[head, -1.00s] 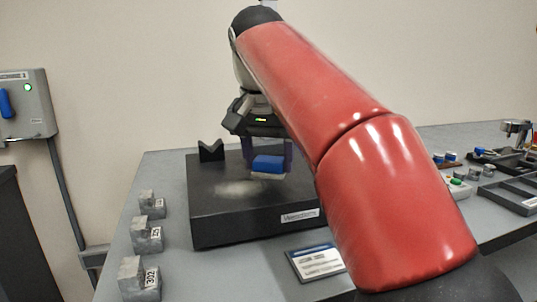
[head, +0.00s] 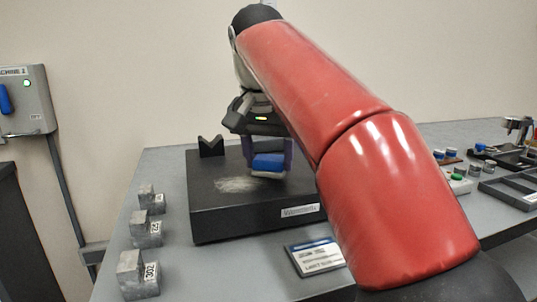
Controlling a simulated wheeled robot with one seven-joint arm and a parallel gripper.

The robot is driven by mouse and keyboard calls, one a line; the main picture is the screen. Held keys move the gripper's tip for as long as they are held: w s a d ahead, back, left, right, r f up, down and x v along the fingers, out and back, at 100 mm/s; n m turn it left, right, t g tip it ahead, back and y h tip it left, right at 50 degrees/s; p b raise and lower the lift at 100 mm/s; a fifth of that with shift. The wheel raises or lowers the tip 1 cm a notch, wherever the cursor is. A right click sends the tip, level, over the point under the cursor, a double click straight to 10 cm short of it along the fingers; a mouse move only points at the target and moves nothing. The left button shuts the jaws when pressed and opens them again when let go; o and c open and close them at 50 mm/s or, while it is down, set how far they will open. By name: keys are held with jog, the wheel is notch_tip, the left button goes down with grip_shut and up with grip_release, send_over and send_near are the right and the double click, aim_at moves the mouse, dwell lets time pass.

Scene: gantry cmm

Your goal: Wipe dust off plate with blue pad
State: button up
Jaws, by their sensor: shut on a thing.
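The plate (head: 220,220) is a dark, thick block on the grey table, with a white label on its front. A pale patch of dust (head: 238,184) lies on its top, left of the pad. The blue pad (head: 268,164) has a pale underside. My gripper (head: 267,160) points down over the plate and is shut on the pad, with a finger on each side. The pad is at or just above the plate's top, right beside the dust; I cannot tell whether it touches. My red arm hides the plate's right part.
Several grey metal blocks with number tags (head: 140,275) stand along the table's left side. A dark V-shaped block (head: 211,147) sits at the plate's back left corner. A labelled card (head: 316,257) lies in front. Trays and small parts (head: 510,190) are at the right.

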aim_at(213, 185)
jog(key=shift+f+b, duration=0.4)
jog(key=shift+f, duration=0.2)
jog(key=shift+a, duration=0.1)
jog(key=shift+s+a+r+p, duration=0.1)
jog(key=shift+s+a+p, duration=0.2)
jog(key=shift+a, duration=0.45)
jog(key=shift+s+a+r+p, duration=0.15)
jog(key=shift+a+p, duration=0.2)
jog(key=shift+a, duration=0.4)
jog(key=shift+s+a+f+p, duration=0.1)
jog(key=shift+s+a+p, duration=0.25)
jog(key=shift+a, duration=0.85)
jog(key=shift+s+a+f+p, duration=0.15)
jog(key=shift+s+a+p, duration=0.25)
jog(key=shift+a, duration=0.8)
jog(key=shift+s+a+f+p, duration=0.1)
jog(key=shift+s+a+p, duration=0.25)
jog(key=shift+a, duration=0.85)
jog(key=shift+d, duration=0.1)
